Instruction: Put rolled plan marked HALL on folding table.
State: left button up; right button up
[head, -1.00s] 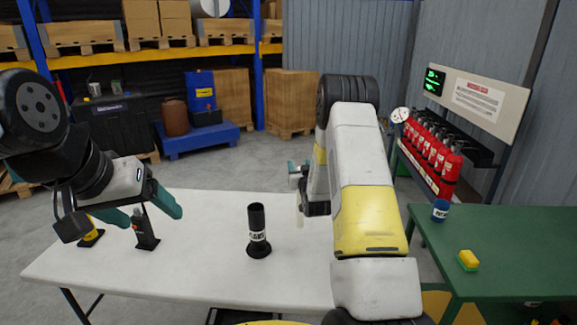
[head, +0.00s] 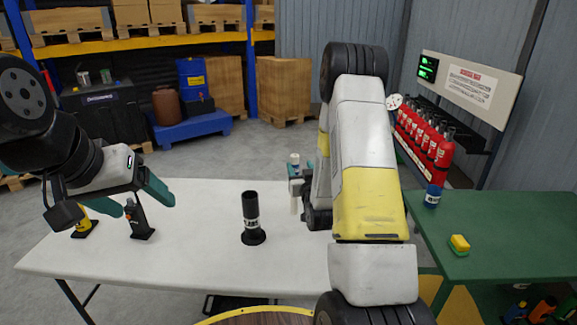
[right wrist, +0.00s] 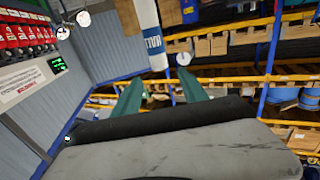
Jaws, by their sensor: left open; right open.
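The folding table (head: 200,262) is the long white-topped one in the head view. A slim white roll (head: 294,202) stands about upright at my right gripper (head: 300,170), over the table's right part; I cannot tell whether its lower end touches the top. My left gripper (head: 140,197) is open and empty above the table's left part.
A black tube (head: 251,218) with a white label stands mid-table. A dark handheld device (head: 139,220) and a yellow-and-black item (head: 86,224) stand at left. A green table (head: 510,240) at right bears a blue cup (head: 433,196) and a yellow-green block (head: 459,244).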

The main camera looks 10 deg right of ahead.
jog(key=s+a+r+g+y, duration=0.1)
jog(key=s+a+r+g, duration=0.1)
jog(key=s+r+g, duration=0.3)
jog(key=s+a+r, duration=0.2)
jog(key=r, duration=0.6)
jog(key=s+a+r+g, duration=0.1)
jog(key=s+g, duration=0.1)
jog(key=s, duration=0.7)
jog(key=s+a+r+g+y, duration=0.1)
jog(key=s+a+r+g, duration=0.1)
jog(key=s, duration=0.7)
jog(key=s+a+r+n+g, duration=0.1)
jog(key=s+a+g, duration=0.1)
jog(key=s, duration=0.6)
jog(key=shift+s+r+g+y, duration=0.3)
jog(key=shift+s+g+y, duration=0.1)
